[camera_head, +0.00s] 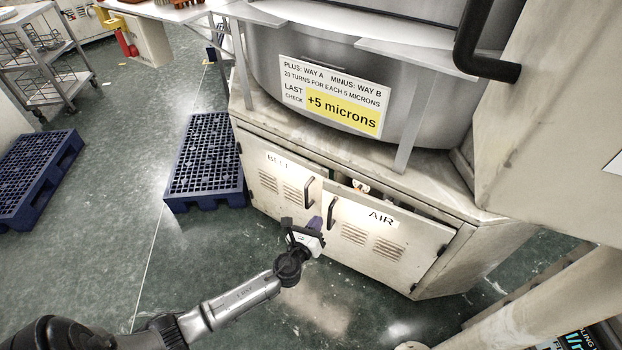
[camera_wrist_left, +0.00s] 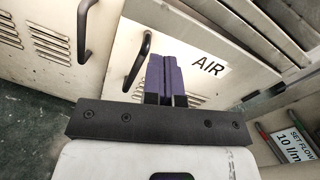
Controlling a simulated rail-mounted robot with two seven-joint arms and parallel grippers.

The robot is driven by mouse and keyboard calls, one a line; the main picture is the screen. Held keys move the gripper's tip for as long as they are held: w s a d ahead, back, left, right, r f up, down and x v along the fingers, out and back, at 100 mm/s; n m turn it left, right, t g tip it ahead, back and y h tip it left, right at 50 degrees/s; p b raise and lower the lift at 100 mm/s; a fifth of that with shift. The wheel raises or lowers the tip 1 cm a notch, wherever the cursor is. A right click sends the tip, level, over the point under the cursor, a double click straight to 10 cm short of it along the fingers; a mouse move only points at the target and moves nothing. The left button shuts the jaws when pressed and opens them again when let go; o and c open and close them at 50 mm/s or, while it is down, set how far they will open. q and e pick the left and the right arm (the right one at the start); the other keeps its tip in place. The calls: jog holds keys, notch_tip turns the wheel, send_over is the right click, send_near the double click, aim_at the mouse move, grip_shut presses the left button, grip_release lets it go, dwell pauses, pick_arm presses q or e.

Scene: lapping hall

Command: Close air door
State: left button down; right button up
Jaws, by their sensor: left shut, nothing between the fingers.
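The air door (camera_head: 412,245) is a cream panel with vents, an AIR label and a dark bar handle (camera_head: 331,213). It stands ajar, hinged at its right side, with a gap along its top showing the cabinet's inside. My left gripper (camera_head: 315,224) is shut and empty, its purple fingers just in front of the door's handle side. In the left wrist view the fingers (camera_wrist_left: 165,78) overlap the air door (camera_wrist_left: 222,84), just right of its handle (camera_wrist_left: 138,62). I cannot tell whether they touch the panel. My right gripper is not in view.
The belt door (camera_head: 275,180), left of the air door, looks closed; its handle (camera_head: 308,190) stands close by. A steel drum with a sign (camera_head: 333,95) sits on top. Blue pallets (camera_head: 205,158) lie on the floor to the left. The floor before the cabinet is clear.

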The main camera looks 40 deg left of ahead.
pick_arm(q)
jog(key=s+d+m, duration=0.1)
jog(key=d+m, duration=0.1)
jog(key=m, duration=0.1)
jog(key=b, duration=0.2)
send_near(341, 190)
jog(key=b+x, duration=0.3)
jog(key=x, duration=0.4)
jog(key=shift+w+f, duration=0.15)
jog(key=shift+w+b, duration=0.15)
jog(key=shift+b, duration=0.2)
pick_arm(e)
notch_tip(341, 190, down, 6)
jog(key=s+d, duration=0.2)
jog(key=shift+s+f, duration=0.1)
